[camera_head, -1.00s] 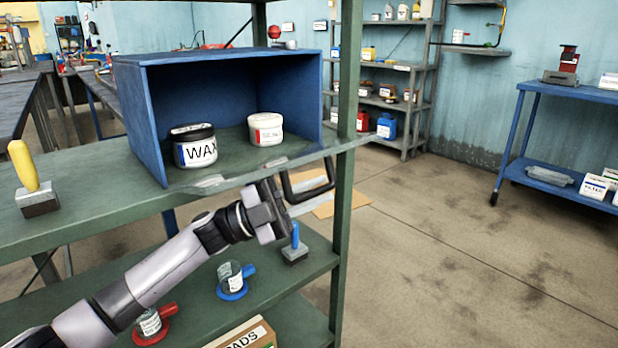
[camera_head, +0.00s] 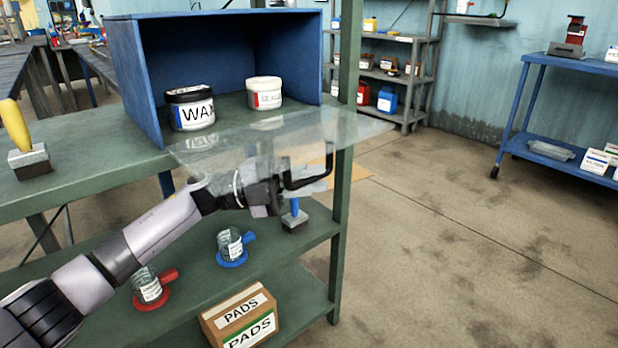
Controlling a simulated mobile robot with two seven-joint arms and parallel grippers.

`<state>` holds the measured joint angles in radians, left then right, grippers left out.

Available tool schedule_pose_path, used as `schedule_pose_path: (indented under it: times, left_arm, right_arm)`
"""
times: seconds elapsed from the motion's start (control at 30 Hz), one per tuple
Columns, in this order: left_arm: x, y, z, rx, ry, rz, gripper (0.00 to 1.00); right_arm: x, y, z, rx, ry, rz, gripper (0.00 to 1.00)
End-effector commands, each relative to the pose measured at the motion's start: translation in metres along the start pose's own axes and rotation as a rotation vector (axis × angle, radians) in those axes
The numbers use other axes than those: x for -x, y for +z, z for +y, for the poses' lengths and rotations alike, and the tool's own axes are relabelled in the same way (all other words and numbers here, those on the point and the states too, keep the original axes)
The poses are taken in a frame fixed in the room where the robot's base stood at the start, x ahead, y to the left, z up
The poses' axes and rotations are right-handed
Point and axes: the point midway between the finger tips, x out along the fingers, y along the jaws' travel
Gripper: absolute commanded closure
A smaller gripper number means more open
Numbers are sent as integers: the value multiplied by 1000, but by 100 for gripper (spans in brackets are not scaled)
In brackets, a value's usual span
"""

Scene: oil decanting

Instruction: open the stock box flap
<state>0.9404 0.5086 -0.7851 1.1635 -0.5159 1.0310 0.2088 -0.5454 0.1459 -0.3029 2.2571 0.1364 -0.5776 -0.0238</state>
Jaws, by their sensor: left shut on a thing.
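The stock box (camera_head: 134,85) is a blue open-fronted box on the upper green shelf. Its flap (camera_head: 350,128) is a clear panel. It spreads out from around the box's lower front edge, past the shelf edge, and its exact tilt is hard to tell. A white jar (camera_head: 265,92) and a black-lidded WAX jar (camera_head: 190,108) stand inside the box. My left gripper (camera_head: 300,180) is at the flap's outer side, shut on it. Part of the gripper shows blurred through or against the clear panel. My right gripper is not in view.
A yellow-handled tool (camera_head: 20,135) stands on the shelf at left. A green post (camera_head: 345,220) stands close right of my gripper.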

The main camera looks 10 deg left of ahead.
Motion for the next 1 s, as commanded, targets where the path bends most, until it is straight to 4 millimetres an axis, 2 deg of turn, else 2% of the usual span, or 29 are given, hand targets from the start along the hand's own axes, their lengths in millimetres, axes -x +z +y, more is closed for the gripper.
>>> schedule_pose_path:
  times: [0.07,0.1,0.17,0.43,0.53,0.8,1.0]
  left_arm:
    - [0,0,0,0,-1,-1,100]
    - [0,0,-1,0,-1,-1,78]
    - [0,0,-1,0,-1,-1,61]
    - [1,0,0,1,-1,-1,61]
    - [6,0,0,2,-1,-2,61]
    - [49,1,-1,2,-1,-5,61]
    - [69,0,-1,1,-1,-1,61]
  right_arm:
    - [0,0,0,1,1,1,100]
    - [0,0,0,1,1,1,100]
    - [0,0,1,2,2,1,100]
    - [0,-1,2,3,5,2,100]
    - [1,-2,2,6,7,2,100]
    - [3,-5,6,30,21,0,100]
    - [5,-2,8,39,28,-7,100]
